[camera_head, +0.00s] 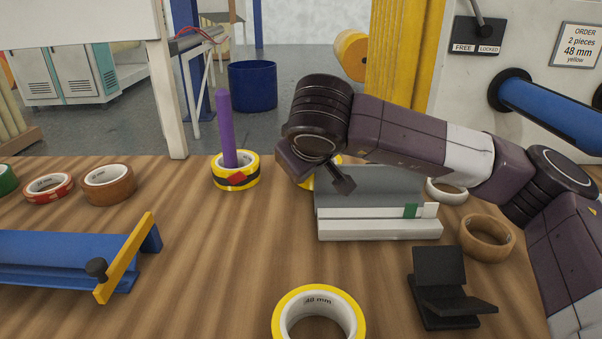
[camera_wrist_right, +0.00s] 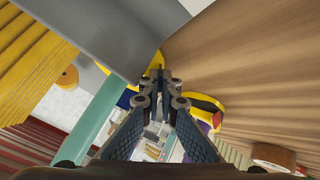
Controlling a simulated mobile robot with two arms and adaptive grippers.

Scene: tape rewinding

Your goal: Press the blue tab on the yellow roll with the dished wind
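My right gripper (camera_head: 343,180) reaches in from the right over the grey-white stand at mid table, its dark fingers pointing down. In the right wrist view its fingertips (camera_wrist_right: 166,82) are close together, with nothing seen held. A yellow roll (camera_head: 307,183) is mostly hidden behind this gripper; a yellow edge (camera_wrist_right: 155,62) shows just past the fingertips in the wrist view. A yellow roll marked 48 mm (camera_head: 286,318) lies at the front edge. No blue tab can be made out clearly on either roll. My left gripper is not in view.
A yellow-black striped roll (camera_head: 235,180) surrounds an upright purple post (camera_head: 226,130). The grey-white stand (camera_head: 380,230), a black holder (camera_head: 440,275) and a brown roll (camera_head: 487,236) are right. A blue rail with a yellow bar (camera_head: 128,255) is left. Table between is clear.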

